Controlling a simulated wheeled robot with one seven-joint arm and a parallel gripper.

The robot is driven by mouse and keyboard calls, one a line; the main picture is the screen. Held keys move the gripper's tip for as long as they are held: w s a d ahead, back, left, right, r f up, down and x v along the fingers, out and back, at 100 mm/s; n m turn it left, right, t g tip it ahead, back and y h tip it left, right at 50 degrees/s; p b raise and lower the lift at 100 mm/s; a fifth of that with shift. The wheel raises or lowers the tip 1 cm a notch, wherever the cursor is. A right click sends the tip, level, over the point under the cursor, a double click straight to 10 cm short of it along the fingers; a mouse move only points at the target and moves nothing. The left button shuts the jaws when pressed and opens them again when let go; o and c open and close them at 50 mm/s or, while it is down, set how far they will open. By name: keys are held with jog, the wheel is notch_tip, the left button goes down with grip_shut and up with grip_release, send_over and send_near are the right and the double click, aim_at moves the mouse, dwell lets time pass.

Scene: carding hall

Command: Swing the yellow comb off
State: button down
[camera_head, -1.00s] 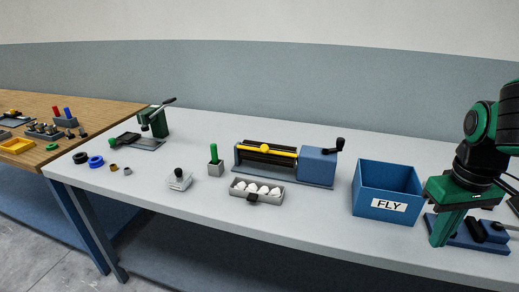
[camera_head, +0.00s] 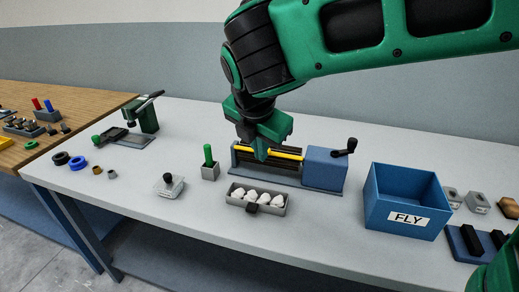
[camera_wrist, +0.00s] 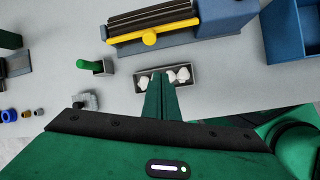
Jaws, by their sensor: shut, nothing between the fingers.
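The yellow comb (camera_head: 285,155) is a bar with a round knob in its middle, lying along the front of the dark roller on the blue carding machine (camera_head: 325,168). In the wrist view the whole comb (camera_wrist: 152,38) shows, knob included. My gripper (camera_head: 261,155) is shut and empty. In the head view it covers the middle of the comb. In the wrist view my gripper's fingers (camera_wrist: 161,92) point toward the machine, with the comb beyond their tips. I see no clear contact with the comb.
A grey tray of white tufts (camera_head: 256,200) stands in front of the machine. A green-handled tool in a grey block (camera_head: 209,164) is to its left, a black crank (camera_head: 346,149) on its right end. The blue FLY bin (camera_head: 406,195) stands to the right.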

jog(key=shift+a+r+n, duration=0.1)
jog(key=shift+a+n, duration=0.6)
jog(key=shift+a, duration=0.5)
jog(key=w+d+f, duration=0.2)
jog(key=w+f, duration=0.4)
jog(key=shift+w+d, duration=0.35)
